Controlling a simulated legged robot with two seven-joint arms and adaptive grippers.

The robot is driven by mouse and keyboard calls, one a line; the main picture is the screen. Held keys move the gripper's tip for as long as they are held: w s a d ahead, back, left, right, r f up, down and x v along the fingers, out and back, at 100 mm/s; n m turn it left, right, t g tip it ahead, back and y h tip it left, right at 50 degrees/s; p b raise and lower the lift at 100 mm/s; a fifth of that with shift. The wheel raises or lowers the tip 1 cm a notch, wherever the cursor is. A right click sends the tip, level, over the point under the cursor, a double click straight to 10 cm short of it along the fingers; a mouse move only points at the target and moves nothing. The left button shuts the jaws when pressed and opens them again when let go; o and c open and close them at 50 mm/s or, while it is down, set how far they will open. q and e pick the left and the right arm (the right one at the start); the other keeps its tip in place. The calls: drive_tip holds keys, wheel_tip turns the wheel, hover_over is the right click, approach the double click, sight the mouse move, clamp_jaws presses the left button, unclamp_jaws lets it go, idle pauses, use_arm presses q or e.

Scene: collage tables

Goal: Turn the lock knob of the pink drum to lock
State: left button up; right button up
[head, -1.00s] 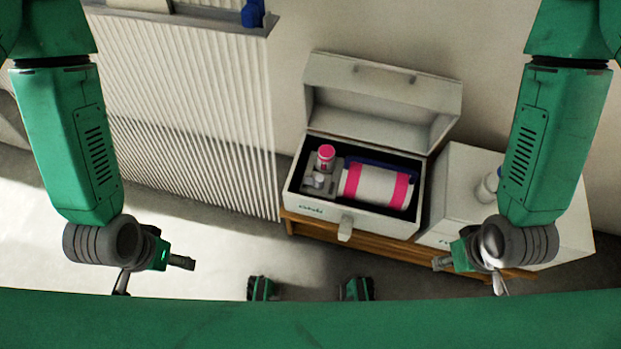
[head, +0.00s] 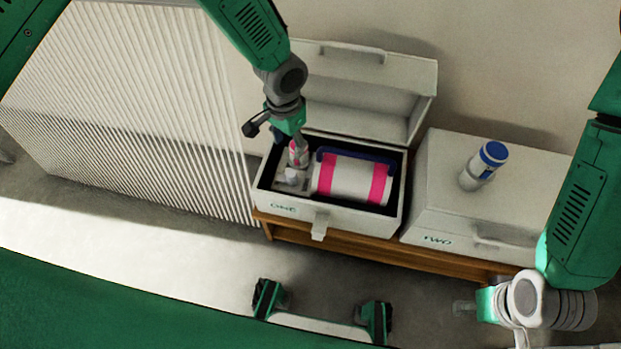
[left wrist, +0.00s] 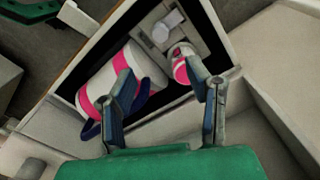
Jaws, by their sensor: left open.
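A white drum with two pink bands (head: 350,180) lies on its side in the open box (head: 285,208) marked ONE; it also shows in the left wrist view (left wrist: 110,90). Left of it, a pink-and-white capped cylinder (head: 299,155) stands on a grey holder beside a small pale knob (head: 291,176). That knob shows in the left wrist view (left wrist: 167,25). I cannot tell its turn position. My left gripper (head: 272,132) is open above the box's back left; its fingers (left wrist: 160,72) straddle the space between drum and cylinder, one finger overlapping the cylinder. My right gripper (head: 489,322) is open and empty.
The box's raised lid (head: 400,85) stands behind. A closed white box (head: 430,195) marked TWO is at right, with a blue-capped bottle (head: 484,165) on top. Both rest on a wooden bench (head: 350,240). A ribbed white panel (head: 130,110) stands at left.

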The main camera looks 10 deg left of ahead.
sight(292, 173)
use_arm(q)
wheel_tip(292, 173, down, 14)
drive_tip(key=b, duration=0.5)
drive_tip(key=shift+r, duration=0.2)
drive_tip(key=shift+a, duration=0.1)
clamp_jaws()
